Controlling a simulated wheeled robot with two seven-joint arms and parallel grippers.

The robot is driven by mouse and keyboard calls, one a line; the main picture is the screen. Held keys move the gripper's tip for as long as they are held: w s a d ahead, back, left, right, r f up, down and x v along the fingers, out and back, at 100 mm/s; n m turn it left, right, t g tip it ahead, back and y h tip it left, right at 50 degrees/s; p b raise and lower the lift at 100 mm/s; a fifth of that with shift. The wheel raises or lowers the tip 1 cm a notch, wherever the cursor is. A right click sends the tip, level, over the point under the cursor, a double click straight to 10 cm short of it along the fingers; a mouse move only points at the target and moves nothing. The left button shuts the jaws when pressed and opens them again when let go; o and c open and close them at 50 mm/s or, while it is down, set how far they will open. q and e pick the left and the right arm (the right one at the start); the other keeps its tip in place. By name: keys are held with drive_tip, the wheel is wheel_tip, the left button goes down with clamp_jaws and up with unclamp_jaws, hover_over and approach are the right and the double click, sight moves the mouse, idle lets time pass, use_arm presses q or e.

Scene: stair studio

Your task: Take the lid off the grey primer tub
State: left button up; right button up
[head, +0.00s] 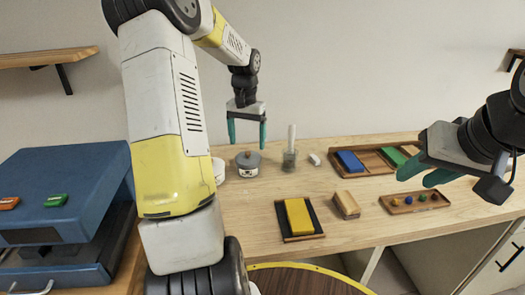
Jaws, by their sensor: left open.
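The grey primer tub (247,171) stands upright near the back of the wooden worktop. Its darker grey lid (248,160) sits on top with a small knob. My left gripper (247,143) is open, with its teal fingers pointing down just above the lid, one on either side of the knob in the picture. It looks empty, and I cannot tell whether the fingertips touch anything. My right gripper (412,180) is at the right, well away from the tub, with its teal fingers apart and nothing between them.
A white round item (219,171) is left of the tub, partly behind my arm. A pot with a white-handled tool (290,158) stands close right. A yellow block lies on a dark tray (304,237) in front. A wooden tray (377,171) holds blue and green blocks.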

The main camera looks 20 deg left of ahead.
sight(248, 153)
use_arm(q)
wheel_tip(248, 153, down, 5)
drive_tip(key=shift+w+r, duration=0.1)
drive_tip(key=shift+r, duration=0.05)
drive_tip(key=c, duration=1.8)
clamp_jaws()
